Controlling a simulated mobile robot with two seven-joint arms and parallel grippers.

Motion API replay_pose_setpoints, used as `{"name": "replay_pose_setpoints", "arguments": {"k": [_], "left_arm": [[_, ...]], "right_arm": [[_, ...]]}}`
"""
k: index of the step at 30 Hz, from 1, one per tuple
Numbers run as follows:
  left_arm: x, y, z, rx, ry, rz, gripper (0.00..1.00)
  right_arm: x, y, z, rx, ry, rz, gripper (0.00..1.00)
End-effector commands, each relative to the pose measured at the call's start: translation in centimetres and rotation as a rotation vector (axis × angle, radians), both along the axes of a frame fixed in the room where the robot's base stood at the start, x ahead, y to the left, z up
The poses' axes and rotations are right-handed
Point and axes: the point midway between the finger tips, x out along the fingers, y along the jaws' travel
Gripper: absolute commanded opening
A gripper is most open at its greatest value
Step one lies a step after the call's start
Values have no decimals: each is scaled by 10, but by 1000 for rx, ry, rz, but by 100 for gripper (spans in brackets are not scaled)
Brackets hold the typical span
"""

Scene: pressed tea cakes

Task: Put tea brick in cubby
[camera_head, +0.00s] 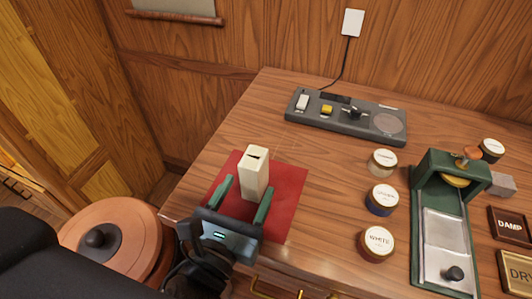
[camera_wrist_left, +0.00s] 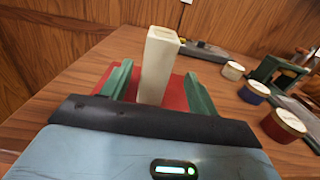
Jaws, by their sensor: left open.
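A cream upright block (camera_head: 254,174) with a dark mark or opening on its top stands on a red mat (camera_head: 288,188). I cannot tell for sure whether it is the tea brick. It also shows in the left wrist view (camera_wrist_left: 159,62), upright between my fingers. My left gripper (camera_head: 244,196) is open, with one green finger on each side of the block. In the left wrist view the fingers (camera_wrist_left: 158,84) look apart from it. No cubby can be made out. My right gripper is not in view.
A dark control panel (camera_head: 345,118) lies at the back of the table. Several round tins, such as the white-labelled one (camera_head: 377,243), stand right of the mat. A round copper-coloured thing (camera_head: 115,235) is at left.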

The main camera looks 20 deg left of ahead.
Motion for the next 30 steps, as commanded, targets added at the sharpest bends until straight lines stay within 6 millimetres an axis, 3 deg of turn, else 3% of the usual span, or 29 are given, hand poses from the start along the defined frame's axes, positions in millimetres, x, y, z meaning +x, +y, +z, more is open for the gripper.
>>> {"name": "replay_pose_setpoints", "arguments": {"k": [9,15,22,30], "left_arm": [[6,0,1,4,-3,1,60],[25,0,1,4,-3,1,60],[33,0,-1,3,-2,1,60],[69,2,-3,2,-2,1,60]], "right_arm": [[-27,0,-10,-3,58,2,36],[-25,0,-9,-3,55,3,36],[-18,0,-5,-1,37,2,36],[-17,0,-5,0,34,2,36]]}}
